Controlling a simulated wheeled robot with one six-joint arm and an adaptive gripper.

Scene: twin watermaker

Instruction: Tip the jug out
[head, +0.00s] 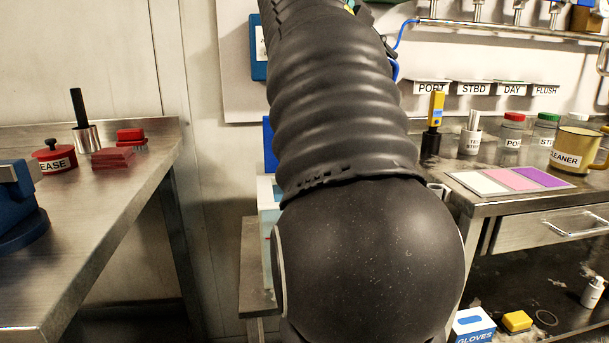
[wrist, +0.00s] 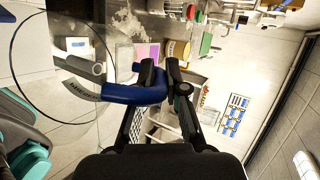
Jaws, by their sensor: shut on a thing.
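In the wrist view my gripper (wrist: 163,75) is shut on the blue handle (wrist: 135,95) of a jug. The jug's clear body is hard to make out; a thin dark ring (wrist: 14,62), seemingly its rim, shows to the left of the fingers. I cannot tell whether there is liquid in it or how far it is tilted. In the head view my own arm fills the middle and hides my gripper and the jug.
On the right bench stand a yellow CLEANER mug (head: 574,150), a white, pink and purple mat (head: 512,181) and lidded jars (head: 512,128). The left bench (head: 90,215) holds a red pot (head: 54,157) and a blue vise (head: 15,205). A GLOVES box (head: 473,325) sits low at right.

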